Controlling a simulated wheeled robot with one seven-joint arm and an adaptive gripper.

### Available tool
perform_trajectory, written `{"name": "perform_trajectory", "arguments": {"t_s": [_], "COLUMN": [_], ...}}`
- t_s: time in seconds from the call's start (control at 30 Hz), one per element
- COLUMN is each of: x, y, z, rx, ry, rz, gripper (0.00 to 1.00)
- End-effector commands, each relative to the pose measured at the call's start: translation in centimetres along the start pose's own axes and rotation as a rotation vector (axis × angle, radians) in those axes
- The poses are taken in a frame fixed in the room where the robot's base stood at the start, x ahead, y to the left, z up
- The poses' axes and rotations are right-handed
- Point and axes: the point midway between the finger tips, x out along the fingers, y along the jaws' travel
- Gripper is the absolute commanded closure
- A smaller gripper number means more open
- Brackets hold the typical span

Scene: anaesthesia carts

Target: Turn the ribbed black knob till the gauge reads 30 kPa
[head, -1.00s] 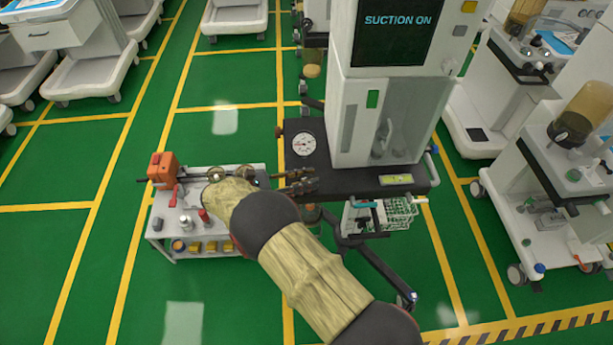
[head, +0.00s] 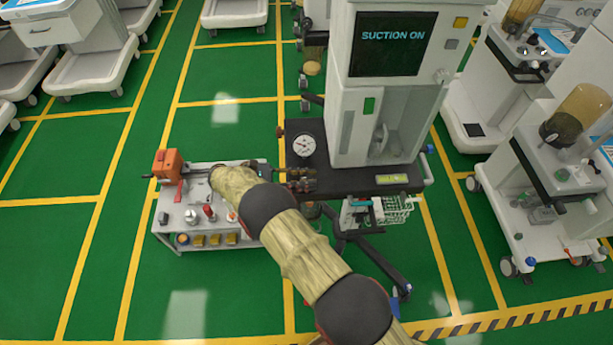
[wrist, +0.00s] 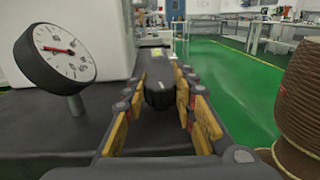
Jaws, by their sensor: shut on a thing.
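The ribbed black knob (wrist: 159,90) stands in the middle of the wrist view, between the fingers. My gripper (wrist: 161,80) is shut on it, with an orange-padded finger on either side. In the head view, my gripper (head: 300,180) reaches over the left end of the black shelf, and the knob is too small to make out. The round white gauge (wrist: 64,53) stands on a short post left of the fingers in the wrist view. Its red needle points to the left there; the numbers are too small to read. The gauge also shows in the head view (head: 303,145).
The suction machine (head: 390,85), its screen reading SUCTION ON, stands on the black shelf (head: 350,181). A small grey cart (head: 172,228) with an orange device (head: 166,163) stands to the left. A brown ribbed thing (wrist: 306,120) is close at the right in the wrist view.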

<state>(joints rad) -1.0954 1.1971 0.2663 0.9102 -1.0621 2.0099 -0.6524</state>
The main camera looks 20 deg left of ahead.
Motion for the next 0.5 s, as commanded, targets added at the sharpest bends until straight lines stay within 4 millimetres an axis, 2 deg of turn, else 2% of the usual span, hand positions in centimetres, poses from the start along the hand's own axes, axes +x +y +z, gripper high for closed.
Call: {"name": "perform_trajectory", "arguments": {"t_s": [0.3, 0.33, 0.5], "x": [0.04, 0.04, 0.03], "y": [0.04, 0.04, 0.03], "z": [0.04, 0.04, 0.03], "rx": [0.002, 0.002, 0.001], "ry": [-0.001, -0.001, -0.001], "rz": [0.000, 0.000, 0.000], "gripper": [0.98, 0.71, 0.62]}}
